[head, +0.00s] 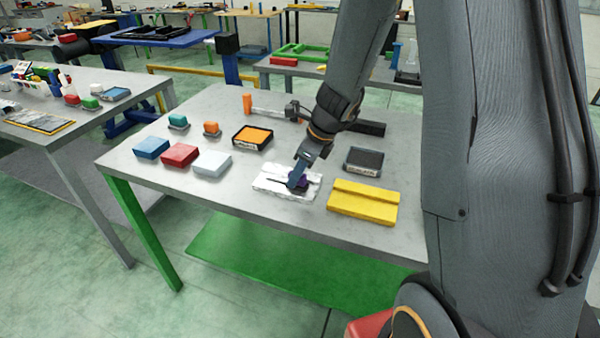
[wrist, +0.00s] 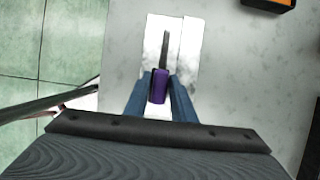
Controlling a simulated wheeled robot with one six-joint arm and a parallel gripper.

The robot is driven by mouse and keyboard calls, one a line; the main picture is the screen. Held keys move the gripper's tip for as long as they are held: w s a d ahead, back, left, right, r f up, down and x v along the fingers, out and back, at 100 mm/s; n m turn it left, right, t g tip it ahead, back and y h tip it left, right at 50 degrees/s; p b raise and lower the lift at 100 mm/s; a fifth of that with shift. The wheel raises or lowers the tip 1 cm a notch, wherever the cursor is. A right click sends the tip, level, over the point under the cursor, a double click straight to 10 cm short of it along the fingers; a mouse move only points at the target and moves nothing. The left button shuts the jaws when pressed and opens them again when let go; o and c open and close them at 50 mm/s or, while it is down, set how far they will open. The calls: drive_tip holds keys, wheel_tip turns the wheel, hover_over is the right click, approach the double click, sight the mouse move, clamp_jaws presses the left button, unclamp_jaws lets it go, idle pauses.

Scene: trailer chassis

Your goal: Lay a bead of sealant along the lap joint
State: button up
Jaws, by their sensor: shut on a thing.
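My gripper (head: 297,180) is shut on a purple tool (wrist: 160,85) and holds it over a white, mottled plate (head: 272,185) near the table's front edge. In the wrist view the purple body sits between my two blue fingers (wrist: 160,95). A thin dark strip extends from it over the white plate (wrist: 190,48); I cannot tell whether the tip touches. A yellow stepped piece (head: 362,203), with one level lapping another, lies to the right of the white plate. I cannot tell which piece is the lap joint. My fingers partly hide the tool in the head view.
Blue (head: 151,147), red (head: 180,155) and white (head: 212,162) blocks lie at the left. An orange-topped black tray (head: 253,137) and a dark tray (head: 363,160) lie behind the plate. A long dark bar (head: 365,127) lies at the back. Grey table (head: 240,205) is bare in front.

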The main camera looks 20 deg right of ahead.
drive_tip(key=shift+w+a+r+p, duration=0.2)
drive_tip(key=shift+w+r+p, duration=0.1)
drive_tip(key=shift+w+p, duration=0.1)
drive_tip(key=shift+d+r+p, duration=0.15)
drive_tip(key=shift+r+p, duration=0.2)
drive_tip(key=shift+r, duration=0.45)
drive_tip(key=shift+s+r+p, duration=0.2)
drive_tip(key=shift+r+p, duration=0.15)
drive_tip(key=shift+p, duration=0.05)
drive_tip(key=shift+w+a+r+p, duration=0.1)
drive_tip(key=shift+a+r+p, duration=0.1)
drive_tip(key=shift+r+p, duration=0.4)
wheel_tip(320, 180, up, 4)
drive_tip(key=p, duration=0.4)
drive_tip(key=shift+f, duration=0.1)
